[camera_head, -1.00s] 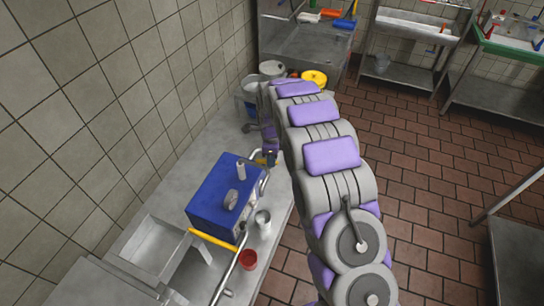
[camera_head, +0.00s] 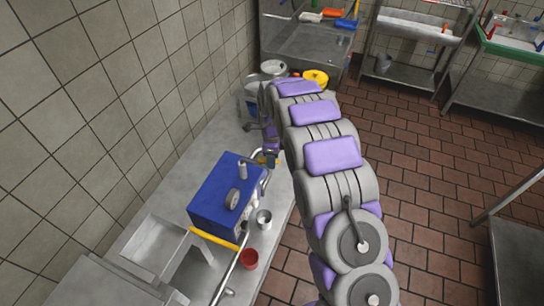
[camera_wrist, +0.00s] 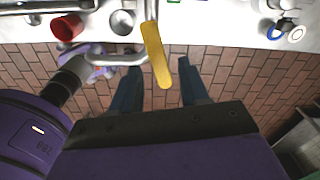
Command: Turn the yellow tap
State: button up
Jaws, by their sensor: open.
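The yellow tap lever (camera_wrist: 156,55) hangs from a bent metal pipe (camera_wrist: 110,58) in the wrist view. It lies between the two dark blue fingers of my gripper (camera_wrist: 160,75), which are apart; I cannot tell whether either finger touches it. In the head view a small yellow part (camera_head: 267,159) shows by the pipe at the far corner of the blue machine (camera_head: 222,190). My gripper is beside it there, mostly hidden behind my grey and purple arm.
A red cup (camera_head: 249,258) and a metal cup (camera_head: 264,219) stand by the blue machine on the steel counter (camera_head: 195,150). A yellow bar (camera_head: 213,239) crosses its near side. Buckets (camera_head: 273,68) stand at the back by the tiled wall. Brick-tiled floor (camera_head: 430,190) is open on the right.

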notch_tip(320, 180, up, 17)
jog(key=shift+r, duration=0.15)
dwell(0.5)
jog(key=s+d+r+n+b, duration=0.1)
jog(key=s+d+n+b, duration=0.2)
jog(key=s+d+n, duration=0.5)
jog(key=s+d+r+n+b, duration=0.15)
jog(key=s+d, duration=0.25)
jog(key=s, duration=0.8)
jog(key=s+d+f+n+b, duration=0.1)
jog(key=s+f+n, duration=0.1)
jog(key=s, duration=0.6)
jog(key=s+d+f+n+g+b, duration=0.1)
jog(key=s+d+f+n+b, duration=0.1)
jog(key=s, duration=0.6)
jog(key=s+d+f+n+b, duration=0.1)
jog(key=s+f+n, duration=0.3)
jog(key=s, duration=0.5)
jog(key=shift+d+n+g+b, duration=0.25)
jog(key=shift+n+g+b, duration=0.25)
jog(key=shift+n, duration=0.45)
